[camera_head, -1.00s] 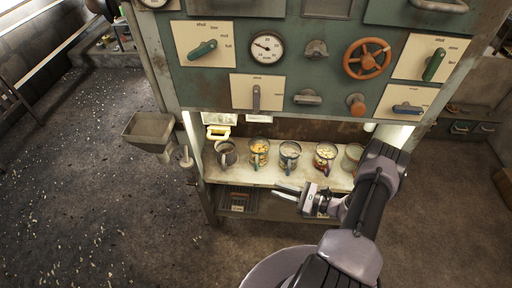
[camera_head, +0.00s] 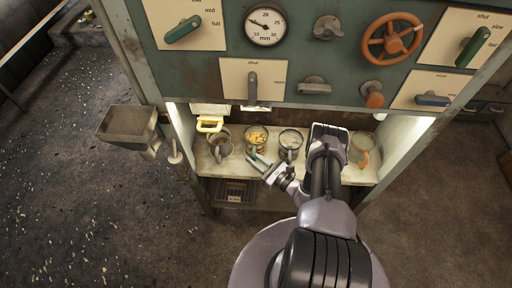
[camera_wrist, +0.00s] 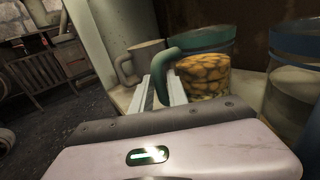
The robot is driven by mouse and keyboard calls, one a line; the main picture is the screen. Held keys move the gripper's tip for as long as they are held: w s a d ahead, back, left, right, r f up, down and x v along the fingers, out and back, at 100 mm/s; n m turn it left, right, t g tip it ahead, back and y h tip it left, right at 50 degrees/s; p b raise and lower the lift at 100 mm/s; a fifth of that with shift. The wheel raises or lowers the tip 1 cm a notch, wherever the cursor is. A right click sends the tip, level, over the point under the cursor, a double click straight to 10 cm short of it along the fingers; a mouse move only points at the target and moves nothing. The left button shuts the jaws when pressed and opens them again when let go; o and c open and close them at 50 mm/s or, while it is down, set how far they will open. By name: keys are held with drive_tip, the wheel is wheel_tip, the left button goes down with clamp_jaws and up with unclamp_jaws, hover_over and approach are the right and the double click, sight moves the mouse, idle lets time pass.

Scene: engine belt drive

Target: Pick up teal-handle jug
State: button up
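The teal-handle jug (camera_head: 256,137) stands on the lit shelf, second from the left, and holds orange-yellow chunks. In the wrist view its glass body (camera_wrist: 205,62) is right of centre, with its curved teal handle (camera_wrist: 166,62) facing me. My gripper (camera_head: 261,165) is in front of this jug, with its fingers apart. In the wrist view the fingers (camera_wrist: 160,92) reach toward the handle, whose lower end appears in the gap between them. I cannot tell whether they touch it.
A grey mug (camera_head: 220,146) stands close left of the jug. A glass jug with pale contents (camera_head: 290,142) stands close right. A jug with an orange handle (camera_head: 361,150) is farther right. The control panel (camera_head: 300,60) overhangs the shelf (camera_head: 205,166).

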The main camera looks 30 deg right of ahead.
sight(248, 154)
drive_tip(key=b+x, duration=0.1)
drive_tip(key=x, duration=0.2)
drive_tip(key=shift+w+a, duration=0.1)
drive_tip(key=shift+w, duration=0.1)
clamp_jaws()
idle(1.2)
